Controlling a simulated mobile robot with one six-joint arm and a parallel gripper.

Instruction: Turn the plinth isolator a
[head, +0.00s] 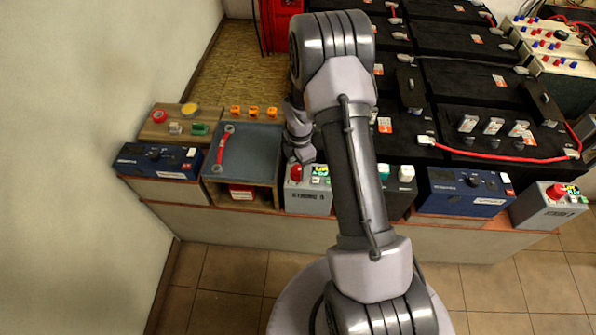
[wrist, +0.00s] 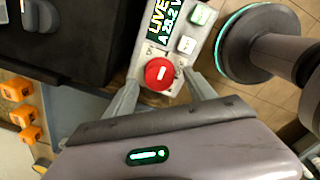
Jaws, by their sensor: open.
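The plinth isolator a is a grey box (head: 308,198) on the front ledge, with a round red knob (head: 296,172) on top. In the wrist view the red knob (wrist: 159,74) carries a small pale mark, and the label beside it (wrist: 158,22) reads "LIVE" and "A 25.2 V". My gripper (head: 299,157) is over the knob, coming down from behind it. In the wrist view my gripper (wrist: 161,79) is open, with one finger on each side of the knob. I cannot tell whether the fingers touch it.
A similar grey box (head: 549,211) with a red knob stands at the far right. Black batteries (head: 470,90) fill the back.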

